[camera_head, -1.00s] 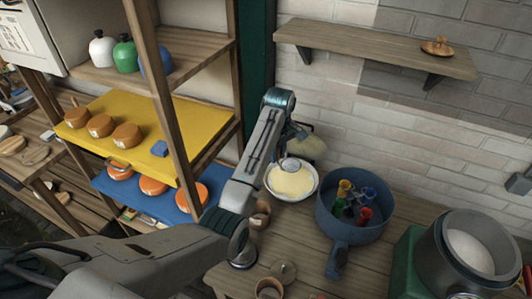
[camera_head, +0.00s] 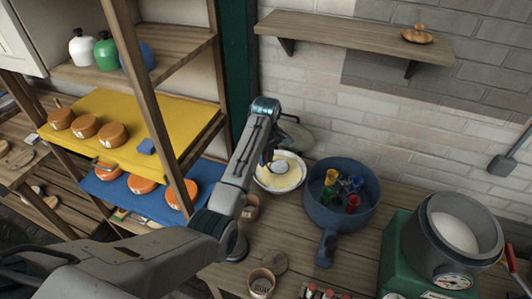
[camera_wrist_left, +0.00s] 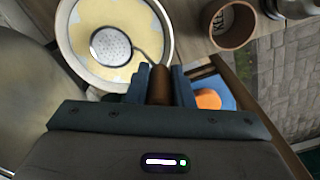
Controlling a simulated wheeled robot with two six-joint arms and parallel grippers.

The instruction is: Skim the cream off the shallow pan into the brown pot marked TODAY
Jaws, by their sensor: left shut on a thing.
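The shallow pan (camera_head: 300,183) stands on the wooden table by the wall. Its pale-yellow cream has whitish patches and also fills much of the pan in the left wrist view (camera_wrist_left: 85,55). My left gripper (camera_head: 267,157) is shut on the brown handle (camera_wrist_left: 160,84) of a skimmer. The skimmer's round perforated head (camera_wrist_left: 110,43) is over the pan's surface; whether it touches the cream is unclear. One brown pot (camera_head: 250,209) stands beside the pan, partly behind my arm. Another brown pot (camera_head: 261,284) stands at the front. My right gripper is out of view.
A blue pan (camera_head: 325,210) holding several coloured items stands right of the shallow pan. A round lid (camera_head: 273,262) lies by the front pot. A green machine with a metal bowl (camera_head: 455,235) stands at right. A shelf rack (camera_head: 150,110) is at left.

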